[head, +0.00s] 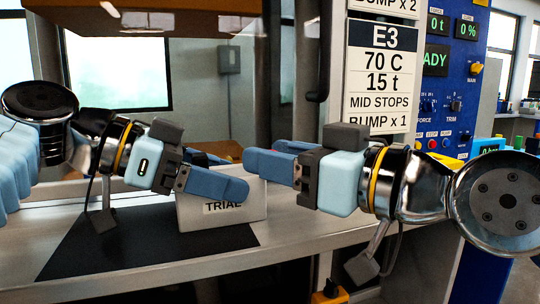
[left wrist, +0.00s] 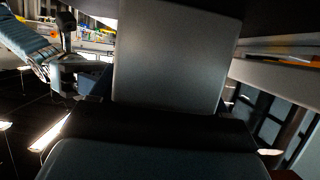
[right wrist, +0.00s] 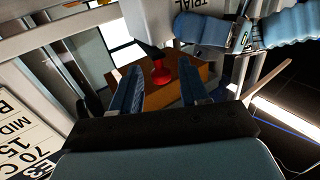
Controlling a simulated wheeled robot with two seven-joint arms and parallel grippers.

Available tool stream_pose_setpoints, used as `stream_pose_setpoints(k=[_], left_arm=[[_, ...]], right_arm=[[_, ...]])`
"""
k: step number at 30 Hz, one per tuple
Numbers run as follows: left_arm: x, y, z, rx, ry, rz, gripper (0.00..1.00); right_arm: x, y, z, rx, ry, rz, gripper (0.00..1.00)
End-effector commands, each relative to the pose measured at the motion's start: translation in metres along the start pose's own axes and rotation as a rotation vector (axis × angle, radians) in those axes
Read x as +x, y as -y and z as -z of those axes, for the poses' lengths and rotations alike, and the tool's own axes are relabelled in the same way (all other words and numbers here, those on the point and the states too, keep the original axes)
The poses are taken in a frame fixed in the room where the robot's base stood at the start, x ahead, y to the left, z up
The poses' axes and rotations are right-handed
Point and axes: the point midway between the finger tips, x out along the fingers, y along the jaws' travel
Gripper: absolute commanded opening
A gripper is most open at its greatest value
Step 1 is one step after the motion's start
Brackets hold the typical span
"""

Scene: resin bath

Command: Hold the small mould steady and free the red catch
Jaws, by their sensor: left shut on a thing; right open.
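The small mould (head: 248,204) is a pale grey block marked TRIAL, standing on a black mat (head: 90,240). My left gripper (head: 235,180) is shut on it, one blue finger across its near face; the other finger is mostly hidden. The mould's plain grey face fills the middle of the left wrist view (left wrist: 170,60). The red catch (right wrist: 160,74) is a small red knob, seen in the right wrist view between my right gripper's fingers (right wrist: 158,82), with gaps on both sides. My right gripper is open; in the head view its fingertips (head: 264,155) point left at the mould's upper right.
A press panel with an E3 card (head: 382,80) and blue control box (head: 455,110) stands behind my right arm. An orange-brown surface (right wrist: 190,82) lies behind the catch. The pale bench front (head: 120,272) is clear. A dark press part overhangs at the top left.

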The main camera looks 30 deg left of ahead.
Motion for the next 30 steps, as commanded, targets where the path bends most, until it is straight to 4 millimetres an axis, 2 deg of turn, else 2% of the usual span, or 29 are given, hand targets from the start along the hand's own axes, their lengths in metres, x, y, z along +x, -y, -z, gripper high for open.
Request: stream_pose_setpoints(k=[6, 16, 24, 25, 30], left_arm=[[0.000, 0.000, 0.001, 0.001, -0.002, 0.001, 0.21], [0.000, 0.000, 0.001, 0.001, -0.002, 0.001, 0.21], [0.000, 0.000, 0.001, 0.001, -0.002, 0.001, 0.21], [0.000, 0.000, 0.001, 0.001, -0.002, 0.001, 0.21], [0.000, 0.000, 0.001, 0.001, -0.002, 0.001, 0.21]], right_arm=[[0.012, 0.001, 0.000, -0.003, 0.001, 0.000, 0.45], [0.014, 0.001, 0.000, -0.002, 0.002, 0.000, 0.45], [0.014, 0.001, -0.001, -0.002, 0.002, 0.000, 0.03], [0.014, 0.001, -0.001, -0.002, 0.002, 0.000, 0.00], [0.015, 0.002, -0.002, -0.004, 0.007, -0.010, 0.00]])
